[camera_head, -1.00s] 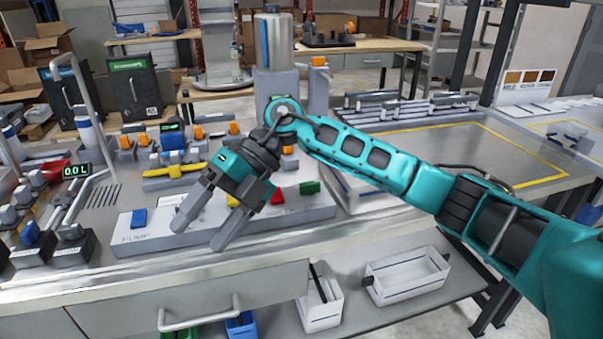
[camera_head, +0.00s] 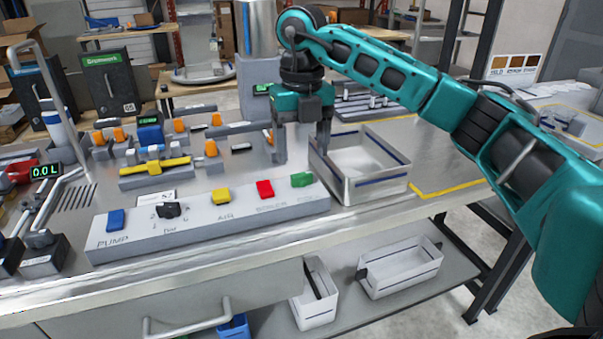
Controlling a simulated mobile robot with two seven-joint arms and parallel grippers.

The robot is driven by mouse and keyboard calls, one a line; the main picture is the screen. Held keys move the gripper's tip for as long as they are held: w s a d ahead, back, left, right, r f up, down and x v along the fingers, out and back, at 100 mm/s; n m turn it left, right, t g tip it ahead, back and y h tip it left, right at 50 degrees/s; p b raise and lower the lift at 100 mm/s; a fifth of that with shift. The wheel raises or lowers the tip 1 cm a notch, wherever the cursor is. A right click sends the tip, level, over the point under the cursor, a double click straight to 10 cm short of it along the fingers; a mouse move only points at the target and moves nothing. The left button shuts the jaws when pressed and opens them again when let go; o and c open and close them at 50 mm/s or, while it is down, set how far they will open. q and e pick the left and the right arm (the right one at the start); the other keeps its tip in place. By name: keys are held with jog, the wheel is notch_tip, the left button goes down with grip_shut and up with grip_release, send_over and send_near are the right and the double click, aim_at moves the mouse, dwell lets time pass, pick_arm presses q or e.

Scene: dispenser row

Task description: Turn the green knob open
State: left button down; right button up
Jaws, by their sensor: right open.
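The green knob (camera_head: 302,180) sits at the right end of the long light-grey control panel (camera_head: 190,226) on the steel bench. In the head view my right gripper (camera_head: 302,155) points straight down with its two fingers apart and nothing between them. In the picture it is just above the green knob. I cannot tell whether its tips are over the knob or behind it. The knob itself is not covered. My left gripper is not in view.
Red (camera_head: 265,188), yellow (camera_head: 220,196), black (camera_head: 168,210) and blue (camera_head: 115,220) controls line the panel to the left. An open white tray (camera_head: 370,165) stands just right of the panel. Valves with orange knobs stand behind.

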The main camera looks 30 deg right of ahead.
aim_at(302, 174)
notch_tip(302, 174, down, 5)
jog(key=shift+f, duration=0.15)
jog(key=c, duration=1.1)
jog(key=shift+o, duration=0.2)
